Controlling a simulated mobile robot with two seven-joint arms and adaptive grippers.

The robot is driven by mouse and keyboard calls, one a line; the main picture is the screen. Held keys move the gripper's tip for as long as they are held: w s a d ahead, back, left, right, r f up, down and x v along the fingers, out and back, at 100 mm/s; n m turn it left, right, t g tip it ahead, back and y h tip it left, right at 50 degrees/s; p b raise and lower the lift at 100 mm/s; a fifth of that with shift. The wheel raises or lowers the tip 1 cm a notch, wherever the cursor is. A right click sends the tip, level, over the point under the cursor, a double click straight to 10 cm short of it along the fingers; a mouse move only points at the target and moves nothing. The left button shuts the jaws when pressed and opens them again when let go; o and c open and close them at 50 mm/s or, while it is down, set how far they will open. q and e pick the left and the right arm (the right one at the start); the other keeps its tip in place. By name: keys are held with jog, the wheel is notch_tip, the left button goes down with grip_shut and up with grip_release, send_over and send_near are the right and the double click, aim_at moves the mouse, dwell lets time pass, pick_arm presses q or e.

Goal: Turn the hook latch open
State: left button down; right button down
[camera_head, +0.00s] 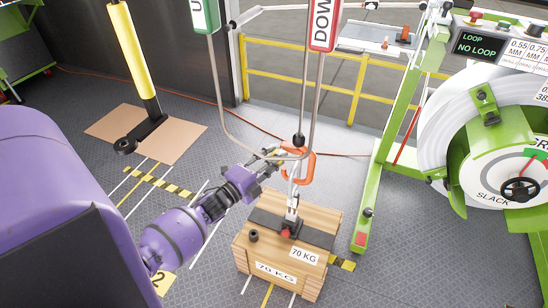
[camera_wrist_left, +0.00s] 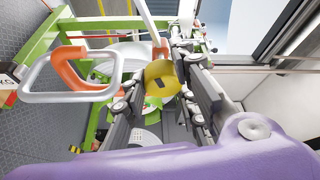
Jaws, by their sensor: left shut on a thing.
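An orange hook (camera_head: 309,166) hangs above a wooden crate, in the middle of the head view; orange parts of it also show in the left wrist view (camera_wrist_left: 69,66). My left gripper (camera_head: 270,157) reaches it from the left. In the left wrist view its fingers (camera_wrist_left: 160,84) are shut on a yellow piece (camera_wrist_left: 160,73), which looks like the hook latch. The latch is mostly hidden by the gripper in the head view, and I cannot tell its exact angle. A grey metal loop (camera_wrist_left: 30,85) passes around the orange part. My right gripper is not in view.
The wooden crate (camera_head: 315,279), marked 70 KG, stands on the floor below the hook. Grey rods with UP (camera_head: 205,14) and DOWN (camera_head: 323,25) signs hang close to the gripper. A green machine frame (camera_head: 377,180) stands to the right; a yellow railing (camera_head: 290,50) is behind.

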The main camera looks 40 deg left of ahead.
pick_arm(q)
jog(key=m+p, duration=0.1)
jog(key=m+g, duration=0.1)
jog(key=m, duration=0.1)
jog(key=m+g+p, duration=0.1)
jog(key=shift+s+a+f+m+y+p, duration=0.3)
jog(key=shift+f+m+y, duration=0.1)
jog(key=shift+f+g, duration=0.1)
jog(key=shift+g, duration=0.2)
jog(key=c, duration=1.5)
grip_release()
jog(key=shift+c, duration=0.2)
jog(key=shift+w, duration=0.1)
jog(key=shift+r, duration=0.35)
